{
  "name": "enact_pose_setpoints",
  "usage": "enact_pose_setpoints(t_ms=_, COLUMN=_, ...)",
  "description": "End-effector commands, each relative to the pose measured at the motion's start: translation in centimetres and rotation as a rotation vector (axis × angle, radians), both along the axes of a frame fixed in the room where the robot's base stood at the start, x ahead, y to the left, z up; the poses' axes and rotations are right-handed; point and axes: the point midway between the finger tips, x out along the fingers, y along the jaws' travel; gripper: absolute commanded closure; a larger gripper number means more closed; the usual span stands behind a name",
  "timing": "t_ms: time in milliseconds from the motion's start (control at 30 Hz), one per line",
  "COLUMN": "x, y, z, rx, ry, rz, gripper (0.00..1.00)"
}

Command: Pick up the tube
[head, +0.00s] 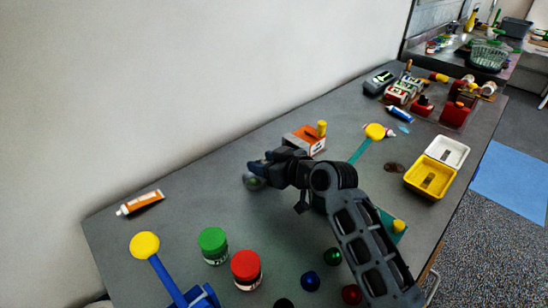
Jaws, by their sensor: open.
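An orange tube (143,202) with a white cap lies on the grey table near its back left edge, against the wall side. A smaller blue tube (400,114) lies farther off, toward the far right end of the table. My gripper (254,173) is over the middle of the table, pointing left. It is open, to the right of the orange tube and well apart from it. A grey, glassy round thing (253,182) shows by the fingertips; I cannot tell whether they touch it.
Green-lidded (213,245) and red-lidded (246,269) jars stand at the front. A yellow-headed blue mallet-like thing (145,246) is front left; small balls (310,281) lie nearby. An orange box (303,139) is behind my gripper. A yellow-white tray (430,177) is right. Table between orange tube and gripper is clear.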

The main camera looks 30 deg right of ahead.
Motion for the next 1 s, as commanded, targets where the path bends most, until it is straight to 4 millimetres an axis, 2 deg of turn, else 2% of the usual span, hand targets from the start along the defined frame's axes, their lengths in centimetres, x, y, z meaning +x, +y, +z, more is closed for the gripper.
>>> enact_pose_setpoints(t_ms=100, x=-0.02, y=0.01, z=0.01, rx=0.0, ry=0.0, rz=0.0, gripper=0.49)
enact_pose_setpoints(t_ms=600, x=-0.04, y=0.0, z=0.03, rx=0.0, ry=0.0, rz=0.0, gripper=0.96)
enact_pose_setpoints(t_ms=867, x=-0.04, y=0.01, z=0.12, rx=-0.001, ry=-0.001, rz=0.0, gripper=0.97)
enact_pose_setpoints(t_ms=1000, x=-0.01, y=0.06, z=0.8, rx=-0.001, ry=-0.002, rz=0.002, gripper=0.97)
